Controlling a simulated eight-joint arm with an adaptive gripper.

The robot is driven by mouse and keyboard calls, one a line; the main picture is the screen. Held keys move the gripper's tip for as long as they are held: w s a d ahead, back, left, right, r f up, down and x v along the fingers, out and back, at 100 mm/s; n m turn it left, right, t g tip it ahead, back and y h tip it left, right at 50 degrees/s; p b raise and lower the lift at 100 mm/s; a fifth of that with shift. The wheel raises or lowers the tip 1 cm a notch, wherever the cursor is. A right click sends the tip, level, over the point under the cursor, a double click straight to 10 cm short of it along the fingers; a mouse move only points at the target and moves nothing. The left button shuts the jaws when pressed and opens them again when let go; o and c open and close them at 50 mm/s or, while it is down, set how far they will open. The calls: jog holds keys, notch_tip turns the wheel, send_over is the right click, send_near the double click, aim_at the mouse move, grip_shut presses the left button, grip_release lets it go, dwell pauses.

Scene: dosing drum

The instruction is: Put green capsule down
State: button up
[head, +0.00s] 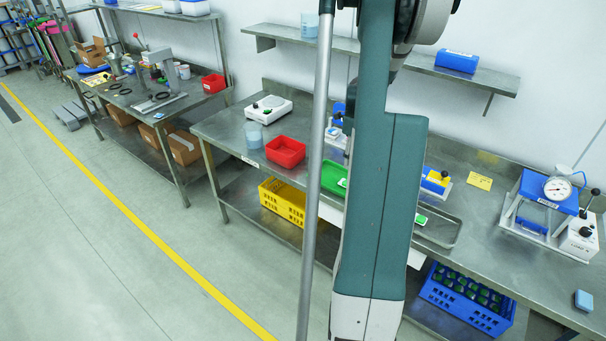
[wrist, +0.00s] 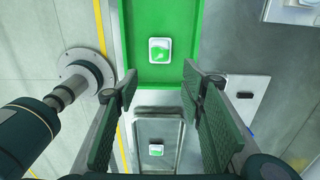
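A white square piece with a green, capsule-like top (wrist: 159,50) lies in the green tray (wrist: 183,72) in the wrist view. A similar white and green piece (wrist: 156,150) lies in the metal tray (wrist: 172,130) nearer my wrist. The head view shows the green tray (head: 333,173), partly hidden by my arm, and the metal tray (head: 445,232). My gripper (wrist: 160,90) is open in the wrist view, with nothing between its fingers. It is above the two trays, touching neither piece. My arm hides the gripper in the head view.
A red bin (head: 286,151), a white device (head: 268,108) and a blue cup (head: 254,135) stand left on the bench. A blue dial press (head: 545,195) stands right. A blue crate (head: 468,297) below holds several dark green items.

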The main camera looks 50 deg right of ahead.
jog(key=w+a+r+n+t+h, duration=0.1)
jog(key=w+a+r+n, duration=0.4)
jog(key=a, duration=0.6)
jog(key=w+a+r+n+t, duration=0.1)
jog(key=w+a+r+n, duration=0.4)
jog(key=a, duration=0.6)
jog(key=w+a+r+n+h, duration=0.1)
jog(key=w+a+r+n, duration=0.4)
jog(key=a, duration=0.7)
jog(key=s+a+r+n+t, duration=0.1)
jog(key=s+a+r+n, duration=0.1)
jog(key=a+n, duration=0.5)
jog(key=s+a+r+n+t, duration=0.1)
jog(key=a+r+n+t, duration=0.15)
jog(key=a, duration=0.85)
jog(key=s+a+n, duration=0.3)
jog(key=a, duration=0.3)
jog(key=s+a+n+t+y, duration=0.1)
jog(key=s+a+n, duration=0.2)
jog(key=a, duration=0.3)
jog(key=s+a+f+n+y, duration=0.1)
jog(key=s+a+n, duration=0.2)
jog(key=a+n, duration=0.2)
jog(key=shift+a+t, duration=0.35)
jog(key=shift+a, duration=0.15)
jog(key=shift+n, duration=0.25)
